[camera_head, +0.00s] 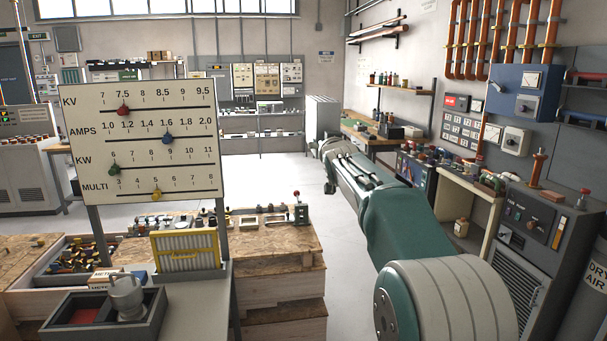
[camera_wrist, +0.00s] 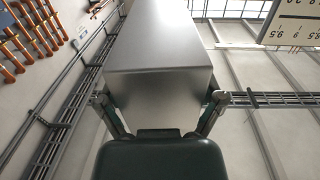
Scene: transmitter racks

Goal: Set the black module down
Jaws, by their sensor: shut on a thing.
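A large box-shaped module (camera_wrist: 160,62) fills the middle of the wrist view. It looks smooth and grey with a metallic sheen here, not plainly black. My gripper (camera_wrist: 160,100) has a finger on each side of its near end and is shut on it. The module extends away from the fingers, with wall and ceiling around it in that view, and no surface shows touching it. Its far end runs out of the picture. In the head view, my arm reaches away toward the middle of the room; the gripper and module cannot be made out there.
A wooden bench (camera_head: 275,238) with small parts stands at left centre. A slider board (camera_head: 140,140) rises beside it, above a grey tray (camera_head: 150,328). A workbench (camera_head: 468,182) and control cabinet (camera_head: 535,225) line the right. The floor (camera_head: 285,180) behind the wooden bench is clear.

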